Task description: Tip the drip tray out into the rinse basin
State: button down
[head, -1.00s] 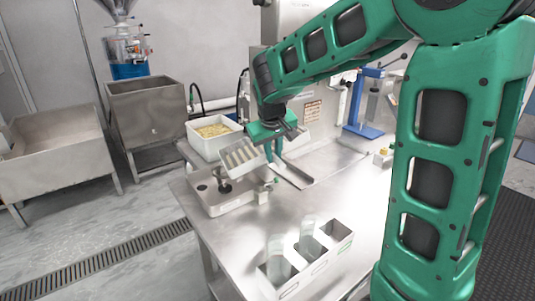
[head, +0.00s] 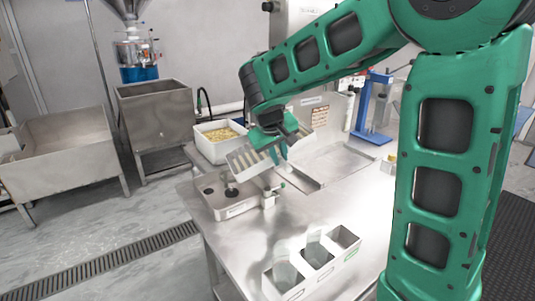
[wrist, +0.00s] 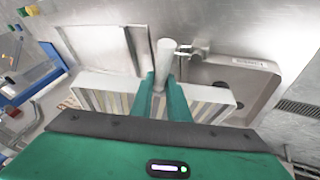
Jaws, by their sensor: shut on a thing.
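My gripper (head: 281,150) is shut on the handle (wrist: 163,62) of the drip tray (head: 248,160), a pale tray with slats. In the head view the tray hangs tilted above the table, partly hidden by my gripper. It spans both sides of my fingers in the wrist view (wrist: 100,88). The rinse basin (head: 240,208) is a shallow light-grey basin at the table's left end, with a round drain and a small tap (head: 269,198). The tray is above and behind it in the head view. The basin shows right of my fingers in the wrist view (wrist: 262,88). The tray's contents cannot be made out.
A white bin of beans (head: 208,148) stands behind the basin. A shallow metal recess (head: 335,165) lies to the right. A blue stand (head: 372,115) is at the back right. Bare tabletop lies between.

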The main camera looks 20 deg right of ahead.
dwell(0.5)
jog(key=shift+a+h, duration=0.1)
jog(key=shift+h, duration=0.3)
jog(key=shift+r, duration=0.15)
jog(key=shift+a+r, duration=0.2)
jog(key=shift+r, duration=0.1)
jog(key=shift+h, duration=0.4)
dwell(0.3)
jog(key=shift+a+f+n+h, duration=0.1)
jog(key=shift+n+h, duration=0.2)
jog(key=shift+h, duration=0.1)
